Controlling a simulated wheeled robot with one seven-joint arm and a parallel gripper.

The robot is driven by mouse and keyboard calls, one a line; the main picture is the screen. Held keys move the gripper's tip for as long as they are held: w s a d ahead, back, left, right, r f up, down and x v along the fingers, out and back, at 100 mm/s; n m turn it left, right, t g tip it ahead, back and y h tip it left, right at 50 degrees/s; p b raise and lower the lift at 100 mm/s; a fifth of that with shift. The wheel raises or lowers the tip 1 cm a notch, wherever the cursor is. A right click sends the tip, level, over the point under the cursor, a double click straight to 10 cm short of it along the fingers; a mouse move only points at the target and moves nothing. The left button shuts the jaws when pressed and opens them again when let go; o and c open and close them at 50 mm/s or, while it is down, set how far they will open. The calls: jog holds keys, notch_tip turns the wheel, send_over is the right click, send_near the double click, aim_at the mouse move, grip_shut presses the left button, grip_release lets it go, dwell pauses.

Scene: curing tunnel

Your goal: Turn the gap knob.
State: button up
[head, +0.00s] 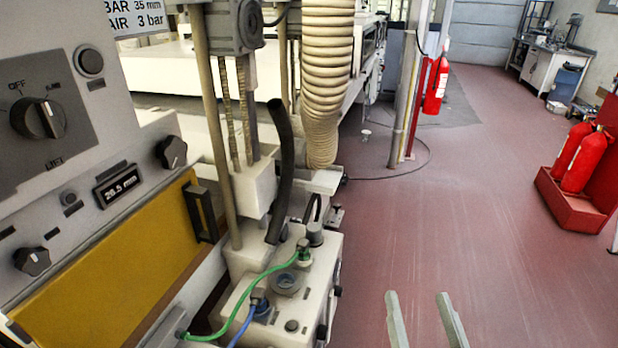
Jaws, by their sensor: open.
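A black knob (172,152) sits on the grey machine panel, up and right of a small display (118,184) that seems to read 26.5 mm. A second black knob (31,261) is at the lower left of the same panel. No label naming the gap is legible, so I cannot tell for sure which is the gap knob. My gripper (417,295) shows at the bottom, right of centre, as two pale fingers apart with nothing between them. It is well to the right of both knobs and touches nothing.
A large selector switch (38,118) and a round button (89,62) are higher on the panel. A yellow door (110,265) lies below. A pump block (312,285) with green and blue hoses stands between panel and gripper. Red floor (480,210) is open at right; extinguishers (585,160) stand beyond.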

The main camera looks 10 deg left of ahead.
jog(key=w+a+r+n+g+y+b, duration=0.2)
jog(key=w+a+r+n+y, duration=0.15)
jog(key=w+a+r, duration=0.5)
jog(key=w+a+r+n+g+y+b, duration=0.2)
jog(key=w+a+r+y, duration=0.3)
jog(key=a, duration=0.6)
jog(key=a+r+n+g+y+b, duration=0.1)
jog(key=a+r+n+g+y, duration=0.3)
jog(key=a+r+n+g, duration=0.45)
jog(key=n+g, duration=0.3)
jog(key=g, duration=0.3)
send_near(178, 154)
jog(key=shift+w+a+f+p, duration=0.1)
jog(key=shift+a+p, duration=0.2)
jog(key=shift+a, duration=1.8)
jog(key=shift+w+a+p, duration=0.1)
jog(key=shift+a+p, duration=0.15)
jog(key=shift+a, duration=1.9)
jog(key=shift+c, duration=0.4)
jog(key=c, duration=1.3)
